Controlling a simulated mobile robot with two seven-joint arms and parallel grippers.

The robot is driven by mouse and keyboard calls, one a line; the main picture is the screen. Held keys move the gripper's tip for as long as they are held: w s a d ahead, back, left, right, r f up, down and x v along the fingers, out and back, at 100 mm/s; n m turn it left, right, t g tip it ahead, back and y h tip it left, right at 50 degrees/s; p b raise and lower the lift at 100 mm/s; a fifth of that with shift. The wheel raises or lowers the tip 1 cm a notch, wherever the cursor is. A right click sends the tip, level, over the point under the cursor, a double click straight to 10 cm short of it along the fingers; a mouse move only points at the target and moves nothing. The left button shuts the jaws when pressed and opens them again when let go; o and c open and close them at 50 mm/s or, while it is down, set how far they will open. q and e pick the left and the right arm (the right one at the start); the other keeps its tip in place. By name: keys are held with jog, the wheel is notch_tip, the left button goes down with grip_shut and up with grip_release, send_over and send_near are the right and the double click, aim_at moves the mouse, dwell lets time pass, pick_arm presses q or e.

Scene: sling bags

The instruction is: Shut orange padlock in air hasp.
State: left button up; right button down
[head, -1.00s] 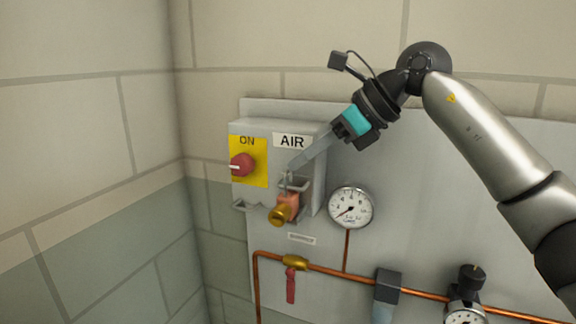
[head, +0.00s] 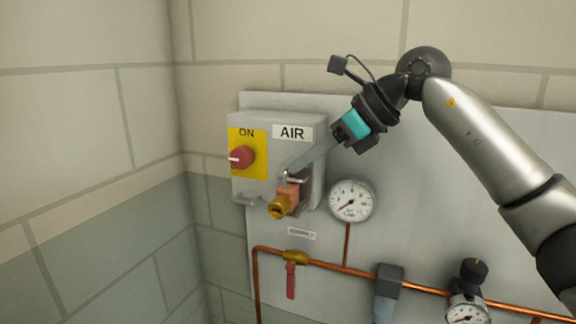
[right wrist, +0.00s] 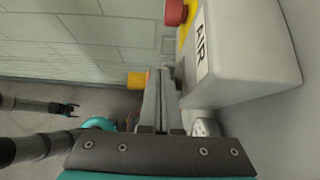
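The orange padlock (head: 289,194) with a brass-coloured end (head: 279,208) hangs at the metal hasp (head: 298,180) on the grey AIR box. Its thin shackle stands above the body, by my fingertips. My right gripper (head: 291,170) comes in from the upper right, its tips at the top of the shackle. In the right wrist view its fingers (right wrist: 163,95) lie close together, and the brass end of the padlock (right wrist: 136,80) shows to their left. Whether they pinch the shackle is hidden. My left gripper (right wrist: 72,109) is small in the wrist view, apart from the box, its fingers spread.
The AIR box (head: 312,158) has a red knob (head: 242,157) on a yellow ON plate. A pressure gauge (head: 351,201) sits close to its right. Below run a copper pipe (head: 345,271) and a red-handled valve (head: 291,280). The wall at left is clear.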

aim_at(305, 124)
jog(key=shift+f+b, duration=0.3)
jog(key=shift+f, duration=0.3)
jog(key=shift+r+p, duration=3)
jog(key=shift+r, duration=0.65)
jog(key=shift+f, duration=0.1)
